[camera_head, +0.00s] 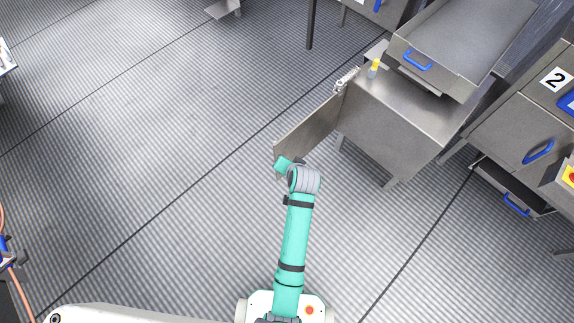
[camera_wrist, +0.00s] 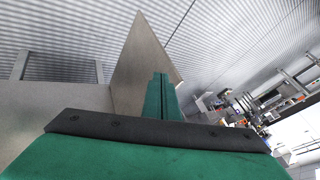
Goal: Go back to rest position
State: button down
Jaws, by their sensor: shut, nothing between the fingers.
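My gripper (camera_wrist: 160,92) shows in the wrist view with its green fingers together and nothing between them. In the head view my teal arm reaches forward from the bottom middle. Its end, with my gripper mostly hidden, is beside the lower end of a flat steel panel (camera_head: 310,128). The panel stands out from a steel cabinet (camera_head: 395,118) like an open door. In the wrist view the panel (camera_wrist: 138,65) rises just beyond and left of the fingers. I cannot tell whether they touch it.
A small yellow-topped item (camera_head: 374,68) stands on the cabinet top, near a steel drawer unit with a blue handle (camera_head: 418,60). A cabinet marked 2 (camera_head: 520,130) is at the right. The grey ribbed floor (camera_head: 150,170) is clear to the left.

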jog(key=shift+a+v, duration=0.15)
jog(key=shift+v, duration=0.45)
jog(key=shift+a+v, duration=0.15)
jog(key=shift+v, duration=0.5)
jog(key=shift+s, duration=0.1)
jog(key=s+d+r+t+h, duration=0.15)
jog(key=s+t, duration=0.25)
jog(key=s, duration=1.3)
jog(key=s+d+r+n+t, duration=0.1)
jog(key=s+r+n+t, duration=0.1)
jog(key=s+r, duration=0.5)
jog(key=s+d+r+n+t+h, duration=0.1)
jog(key=s+r+n+t, duration=0.1)
jog(key=s+r, duration=0.5)
jog(key=shift+d+r+t, duration=0.3)
jog(key=shift+d+r, duration=0.05)
jog(key=shift+r, duration=0.5)
